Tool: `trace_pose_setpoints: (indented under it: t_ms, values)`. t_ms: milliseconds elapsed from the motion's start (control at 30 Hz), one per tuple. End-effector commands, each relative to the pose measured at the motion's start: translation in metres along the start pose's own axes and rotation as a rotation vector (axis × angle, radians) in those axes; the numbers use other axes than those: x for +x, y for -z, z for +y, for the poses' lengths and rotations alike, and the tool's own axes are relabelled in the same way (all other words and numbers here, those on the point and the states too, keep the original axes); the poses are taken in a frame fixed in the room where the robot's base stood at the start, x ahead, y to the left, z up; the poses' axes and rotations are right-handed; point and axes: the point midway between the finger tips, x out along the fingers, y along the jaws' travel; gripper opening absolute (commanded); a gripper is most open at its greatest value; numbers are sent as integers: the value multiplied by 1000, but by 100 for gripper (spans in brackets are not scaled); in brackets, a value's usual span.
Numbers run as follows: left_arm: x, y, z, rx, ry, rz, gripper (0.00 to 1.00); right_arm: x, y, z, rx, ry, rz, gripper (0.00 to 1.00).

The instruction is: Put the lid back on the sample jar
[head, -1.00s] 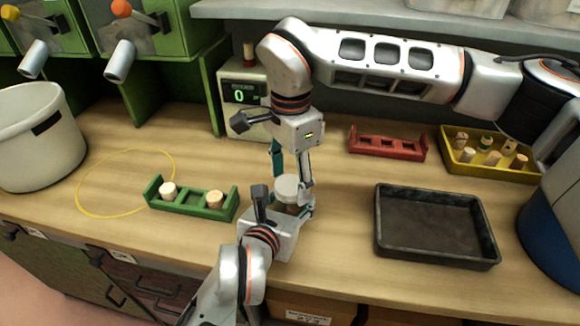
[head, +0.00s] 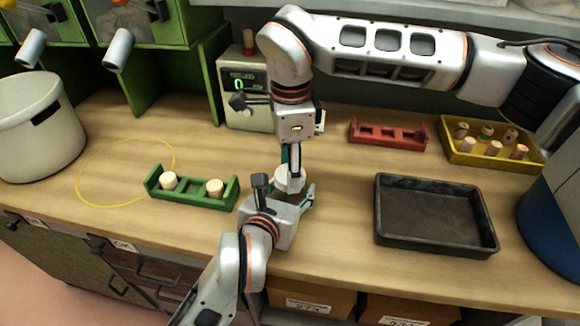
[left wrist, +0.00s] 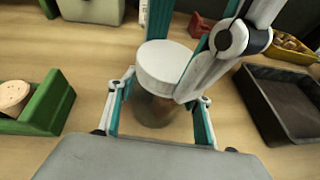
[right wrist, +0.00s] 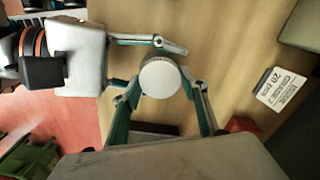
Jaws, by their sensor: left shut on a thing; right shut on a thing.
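The sample jar (left wrist: 155,108) has a clear brownish body and stands upright between the fingers of my left gripper (left wrist: 158,112), which is shut on it. The white round lid (left wrist: 165,68) sits level on the jar's mouth in the left wrist view; whether it is threaded tight cannot be seen. My right gripper (right wrist: 161,90) comes from above and is shut on the lid (right wrist: 160,78). In the head view the lid (head: 290,180) shows under my right gripper, above my left gripper (head: 303,203); the jar body is mostly hidden there.
A green rack (head: 193,195) with two corks stands left of the jar. A black tray (head: 437,252) lies to the right. Behind are a red rack (head: 388,145), a yellow tray (head: 530,160) with several corks, and a scale (head: 240,112). A yellow ring (head: 82,180) lies near a white pot (head: 40,135).

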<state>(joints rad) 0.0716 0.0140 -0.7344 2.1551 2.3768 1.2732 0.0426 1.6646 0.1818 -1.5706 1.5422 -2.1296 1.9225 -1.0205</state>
Motion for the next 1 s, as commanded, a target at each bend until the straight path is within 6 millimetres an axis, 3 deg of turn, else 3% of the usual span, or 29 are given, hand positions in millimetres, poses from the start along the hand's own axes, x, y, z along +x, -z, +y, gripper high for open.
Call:
trace_pose_setpoints:
  t_ms: [800,1000]
  values:
    - [0,2,0,0,0,4,0,2,0,0,1457,-1,2,17]
    - [0,2,0,0,0,4,0,2,0,1,1743,-1,3,17]
